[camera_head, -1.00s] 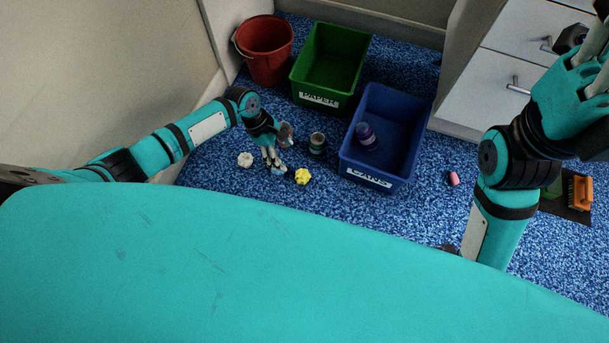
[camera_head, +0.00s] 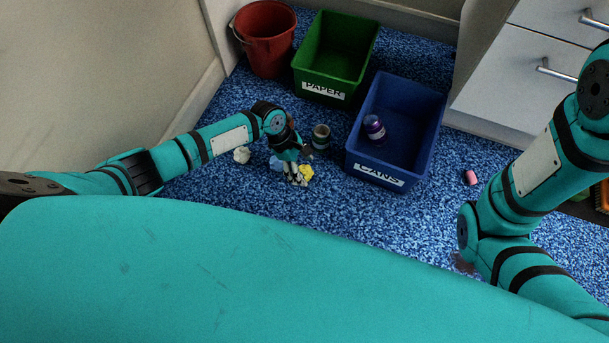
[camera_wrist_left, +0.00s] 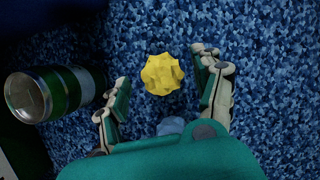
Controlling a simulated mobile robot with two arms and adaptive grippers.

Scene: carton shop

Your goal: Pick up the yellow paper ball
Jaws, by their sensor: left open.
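The yellow paper ball (camera_head: 306,173) lies on the blue carpet, partly hidden by my left gripper (camera_head: 297,180) in the head view. In the left wrist view the yellow paper ball (camera_wrist_left: 162,74) shows whole, ahead of and between the fingertips of the left gripper (camera_wrist_left: 160,88). That gripper is open, with carpet visible between each finger and the ball. My right arm comes in at the right of the head view, but its gripper is out of view.
A white paper ball (camera_head: 242,155) and a light blue one (camera_head: 276,163) lie left. The blue CANS bin (camera_head: 374,172) holds a purple can (camera_head: 374,128). The green PAPER bin (camera_head: 322,91) and red bucket (camera_head: 266,68) stand behind.

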